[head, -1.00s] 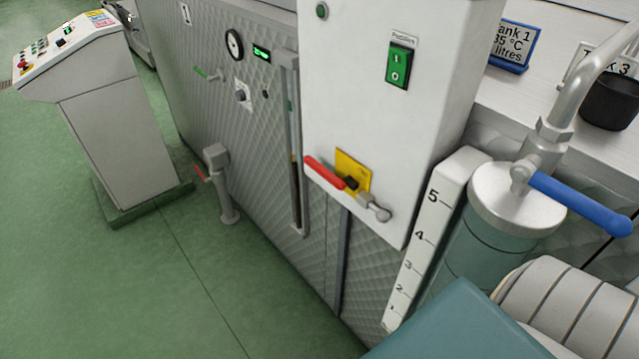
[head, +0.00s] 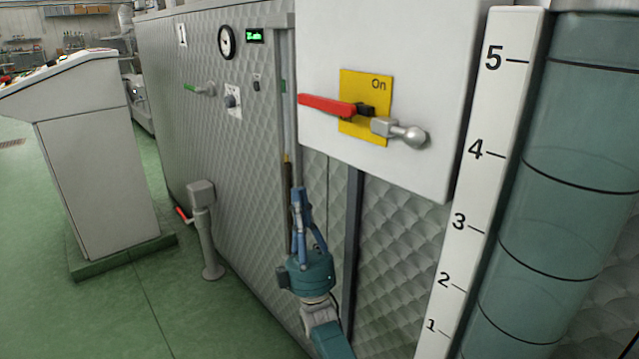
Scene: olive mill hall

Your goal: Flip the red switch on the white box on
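The white box (head: 432,61) is at the upper middle of the head view. On its lower front is a yellow plate (head: 352,87) with "On" at its top right corner. The red switch (head: 326,104) is a lever across this plate. Its red handle points left, and its silver ball end (head: 410,135) points right and slightly down. My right gripper (head: 301,190) points upward below the box, left of a dark vertical strip. It is apart from the switch and looks shut and empty, with its fingertips together. My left gripper is out of view.
A quilted metal wall (head: 257,165) with a gauge and small valves runs behind my gripper. A white scale (head: 487,150) and a teal cylinder (head: 575,170) stand to the right. A grey post (head: 207,235) and a control console (head: 98,150) stand left. Green floor between is open.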

